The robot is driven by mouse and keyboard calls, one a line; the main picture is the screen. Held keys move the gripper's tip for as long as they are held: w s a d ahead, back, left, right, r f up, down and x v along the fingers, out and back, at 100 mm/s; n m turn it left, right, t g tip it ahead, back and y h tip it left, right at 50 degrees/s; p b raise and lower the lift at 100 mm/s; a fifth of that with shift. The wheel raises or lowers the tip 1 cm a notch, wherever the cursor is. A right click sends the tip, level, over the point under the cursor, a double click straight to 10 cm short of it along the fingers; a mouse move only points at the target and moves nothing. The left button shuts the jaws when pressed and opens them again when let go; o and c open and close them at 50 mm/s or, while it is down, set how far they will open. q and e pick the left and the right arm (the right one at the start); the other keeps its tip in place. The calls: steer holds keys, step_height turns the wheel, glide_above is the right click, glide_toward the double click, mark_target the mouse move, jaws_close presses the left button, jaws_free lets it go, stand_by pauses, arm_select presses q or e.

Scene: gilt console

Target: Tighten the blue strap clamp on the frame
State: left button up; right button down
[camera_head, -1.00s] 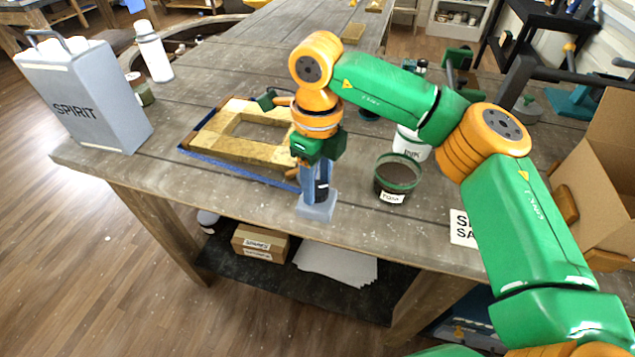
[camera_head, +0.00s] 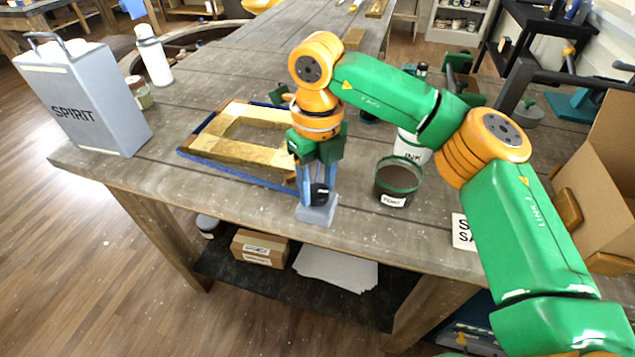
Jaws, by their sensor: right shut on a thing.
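The wooden frame (camera_head: 217,149) lies flat on the bench with the blue strap (camera_head: 236,174) running along its outer edges. My right gripper (camera_head: 318,192) points down at the frame's near right corner, by the bench's front edge. Its fingers are shut on a dark knob-like part (camera_head: 320,194) above a grey block (camera_head: 315,213), which seems to be the strap clamp. The fingers hide most of it, and how the strap joins it cannot be told. My right wrist covers the frame's right end. My left gripper is not in view.
A grey SPIRIT can (camera_head: 87,100), a white bottle (camera_head: 154,58) and a small jar (camera_head: 139,92) stand at the left. A brown pot (camera_head: 397,182) and an INK tub (camera_head: 410,147) stand right of the gripper. A cardboard box (camera_head: 606,165) is at far right.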

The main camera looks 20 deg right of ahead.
mark_target(317, 190)
steer(key=shift+c, duration=1.5)
jaws_free()
step_height(317, 190, up, 7)
steer(key=shift+r, duration=0.1)
